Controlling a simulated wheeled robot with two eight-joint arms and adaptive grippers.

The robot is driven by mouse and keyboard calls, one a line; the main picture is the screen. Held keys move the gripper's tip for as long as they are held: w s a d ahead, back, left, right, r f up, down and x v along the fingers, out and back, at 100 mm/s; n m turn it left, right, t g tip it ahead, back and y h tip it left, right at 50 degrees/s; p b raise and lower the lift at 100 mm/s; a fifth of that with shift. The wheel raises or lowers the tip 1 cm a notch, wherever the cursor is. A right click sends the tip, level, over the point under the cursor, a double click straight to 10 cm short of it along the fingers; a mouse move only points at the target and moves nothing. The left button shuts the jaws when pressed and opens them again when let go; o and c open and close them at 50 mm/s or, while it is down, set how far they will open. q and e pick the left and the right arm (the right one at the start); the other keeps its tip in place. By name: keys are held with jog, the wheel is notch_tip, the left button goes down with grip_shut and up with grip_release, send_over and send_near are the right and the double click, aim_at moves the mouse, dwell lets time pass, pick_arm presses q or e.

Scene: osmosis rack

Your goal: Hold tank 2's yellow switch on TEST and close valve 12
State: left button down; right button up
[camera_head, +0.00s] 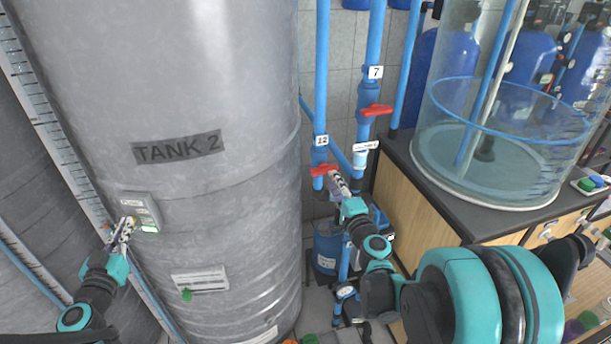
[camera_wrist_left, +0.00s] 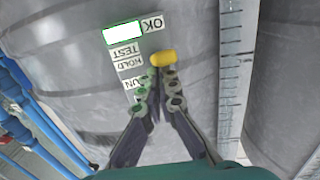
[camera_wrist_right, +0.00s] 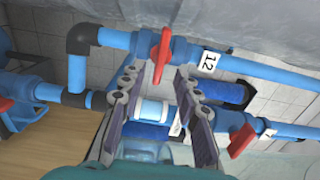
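Tank 2 (camera_head: 190,110) is the large grey cylinder. Its switch panel (camera_head: 141,212) has labels OK, TEST, HOLD and RUN, upside down in the left wrist view. The yellow switch (camera_wrist_left: 162,58) sits beside TEST and HOLD. My left gripper (camera_head: 127,222) has its fingertips together right below the switch in that view; I cannot tell if they touch it. Valve 12's red handle (camera_head: 324,169) lies crosswise to its blue pipe (camera_head: 322,80). My right gripper (camera_wrist_right: 158,78) is open, with the handle, also in the right wrist view (camera_wrist_right: 161,55), between its fingertips.
Valve 7's red handle (camera_head: 376,110) is on the neighbouring pipe, close to my right gripper. A clear cylindrical tank (camera_head: 490,150) stands on a dark-topped cabinet (camera_head: 410,190) to the right. A blue container (camera_head: 327,248) stands below the pipes.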

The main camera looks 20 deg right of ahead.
jog(key=s, duration=0.6)
jog(key=shift+s, duration=0.35)
